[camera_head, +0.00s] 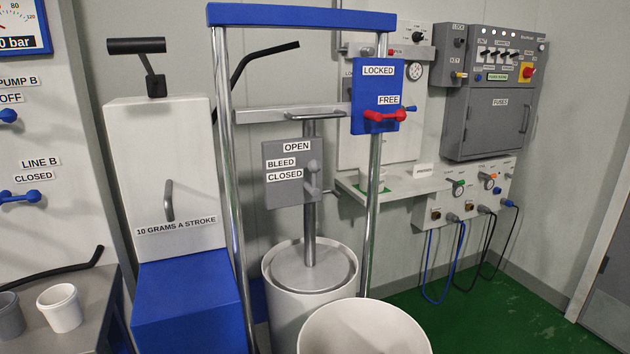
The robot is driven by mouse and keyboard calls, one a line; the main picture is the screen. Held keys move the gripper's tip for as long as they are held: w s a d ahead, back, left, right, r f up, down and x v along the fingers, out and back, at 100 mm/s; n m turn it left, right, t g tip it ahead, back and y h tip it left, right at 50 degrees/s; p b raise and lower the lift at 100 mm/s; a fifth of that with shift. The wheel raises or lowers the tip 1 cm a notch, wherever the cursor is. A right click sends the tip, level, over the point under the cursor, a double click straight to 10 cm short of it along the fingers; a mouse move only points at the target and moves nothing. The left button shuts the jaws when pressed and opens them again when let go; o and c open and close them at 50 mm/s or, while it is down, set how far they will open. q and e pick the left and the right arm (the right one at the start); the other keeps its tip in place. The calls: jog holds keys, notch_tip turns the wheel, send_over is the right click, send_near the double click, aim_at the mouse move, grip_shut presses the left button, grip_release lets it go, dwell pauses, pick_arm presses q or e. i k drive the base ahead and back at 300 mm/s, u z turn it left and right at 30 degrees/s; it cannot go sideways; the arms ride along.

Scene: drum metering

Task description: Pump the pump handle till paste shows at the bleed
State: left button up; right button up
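A white pump cabinet (160,150) labelled "10 grams a stroke" stands at the left on a blue base. A black T-shaped handle (136,46) rises from its top, and a grey handle (168,200) is on its front. A grey bleed plate (276,190) with "open", "bleed" and "closed" labels is in the middle. Its small grey lever (313,176) is at the plate's right side; I cannot tell its exact setting. I see no paste at the bleed. Neither of my grippers is in view.
A blue-topped frame (300,17) stands over a white drum (310,310); a red lever (385,115) sits by its "free" label. Another white round container (365,330) is in front. Cups (60,307) stand on a grey bench at left. Green floor (500,325) is clear at right.

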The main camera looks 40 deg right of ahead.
aim_at(156, 85)
jog(key=u, duration=0.5)
jog(key=k, duration=0.6)
jog(key=u, duration=0.95)
jog(key=i, duration=0.9)
jog(key=z, duration=0.9)
jog(key=i, duration=0.5)
jog(key=z, duration=0.55)
